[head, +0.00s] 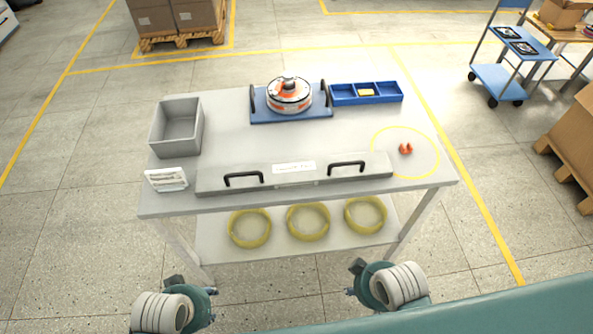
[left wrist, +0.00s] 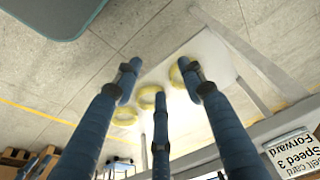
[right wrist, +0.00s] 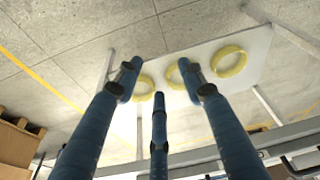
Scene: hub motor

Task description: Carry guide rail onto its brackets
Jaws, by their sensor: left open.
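The guide rail appears to be the long grey bar (head: 292,182) with two black handles, the left handle (head: 243,179) and the right handle (head: 346,167). It lies along the front edge of the table (head: 228,130), with a white label on its top. I cannot make out separate brackets. My left gripper (head: 205,298) is in front of the table, below and apart from the bar; its three fingers are spread and empty in the left wrist view (left wrist: 160,88). My right gripper (head: 354,280) is also in front of the table, with fingers spread and empty in the right wrist view (right wrist: 160,90).
A grey bin (head: 177,132), a white sign (head: 167,180), a blue base with an orange-white motor (head: 289,95), a blue tray (head: 366,93) and small orange parts (head: 405,149) are on the table. Yellow rings (head: 308,222) lie on the lower shelf. A blue cart (head: 497,80) stands far right.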

